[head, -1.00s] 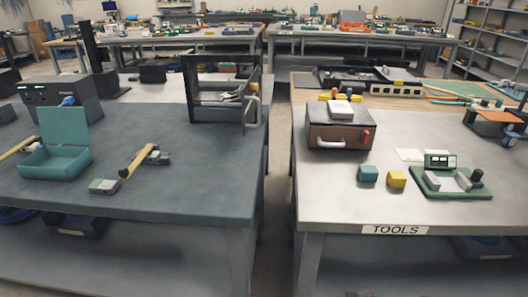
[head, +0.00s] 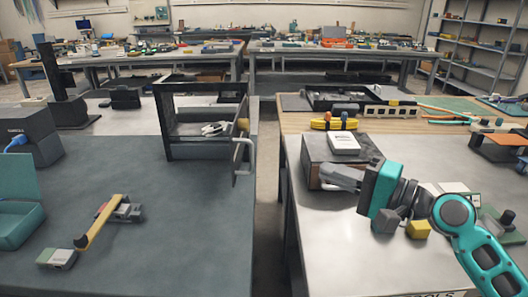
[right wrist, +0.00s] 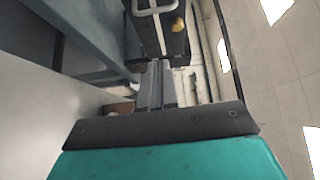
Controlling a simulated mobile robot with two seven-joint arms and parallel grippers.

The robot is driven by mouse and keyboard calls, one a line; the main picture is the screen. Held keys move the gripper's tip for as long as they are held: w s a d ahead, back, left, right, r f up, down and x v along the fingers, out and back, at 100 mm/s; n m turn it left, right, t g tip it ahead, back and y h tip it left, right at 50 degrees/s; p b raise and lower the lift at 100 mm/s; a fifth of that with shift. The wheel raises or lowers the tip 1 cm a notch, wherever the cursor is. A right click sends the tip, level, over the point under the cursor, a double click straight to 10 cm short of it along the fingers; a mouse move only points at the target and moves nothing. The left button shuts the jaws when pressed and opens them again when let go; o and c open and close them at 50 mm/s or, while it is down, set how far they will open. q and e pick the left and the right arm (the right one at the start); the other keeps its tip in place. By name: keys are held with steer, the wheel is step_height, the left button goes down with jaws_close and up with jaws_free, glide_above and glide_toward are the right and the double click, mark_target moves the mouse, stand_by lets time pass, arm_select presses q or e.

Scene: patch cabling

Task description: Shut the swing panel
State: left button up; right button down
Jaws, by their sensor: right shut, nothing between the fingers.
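The swing panel (head: 242,146) stands open at the right edge of a black open-front rack (head: 182,134) on the left table. It is seen nearly edge-on, with a pale bar handle (head: 249,157) on its right face. In the right wrist view the dark panel (right wrist: 168,42) shows at the top, with its light handle (right wrist: 154,8) and a yellowish knob. My right gripper (head: 326,174) is shut and empty. It points left in front of the brown box, to the right of the panel and apart from it. My left gripper is not in view.
A brown box (head: 312,148) with a white device (head: 343,143) on top sits behind my right gripper. A gap separates the two tables. A yellow block (head: 418,229) is below my wrist.

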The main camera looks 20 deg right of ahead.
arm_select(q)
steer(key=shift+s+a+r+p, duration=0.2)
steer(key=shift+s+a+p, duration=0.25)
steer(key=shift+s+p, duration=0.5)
arm_select(e)
steer(key=w+a, duration=0.8)
steer(key=a, duration=0.2)
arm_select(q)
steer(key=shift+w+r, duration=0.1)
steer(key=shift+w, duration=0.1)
arm_select(e)
steer(key=shift+a, duration=0.1)
